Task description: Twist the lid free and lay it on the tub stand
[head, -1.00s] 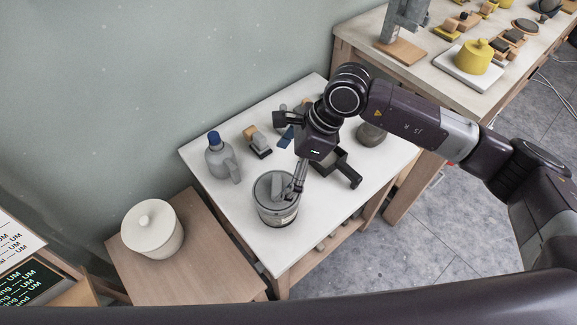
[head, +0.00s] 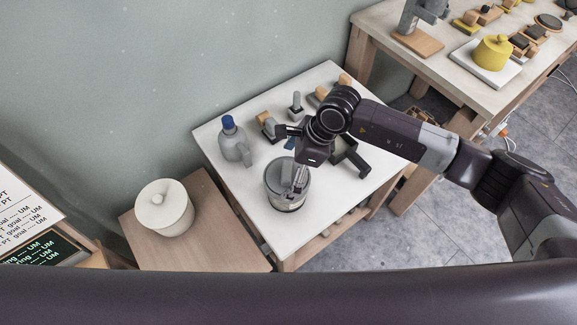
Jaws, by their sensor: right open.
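A grey round tub (head: 285,203) with a flat grey lid (head: 277,172) stands upright on a white-topped table (head: 243,190). The lid looks seated on it. My right gripper (head: 297,189) points down over the right part of the lid, its fingers open at the lid's handle. The fingers hide most of the handle, and I cannot tell whether they touch it. A cream lidded tub (head: 165,210) with a round knob sits on a lower wooden stand (head: 222,240) to the left. I cannot tell which surface is the tub stand. My left gripper is not in view.
A grey jug with a blue cap (head: 235,147) stands left behind the tub. Small blocks, a grey upright tool (head: 295,105) and a dark open-topped holder (head: 353,155) lie behind and right. A yellow pot (head: 492,52) stands on the far bench. The table's front left is clear.

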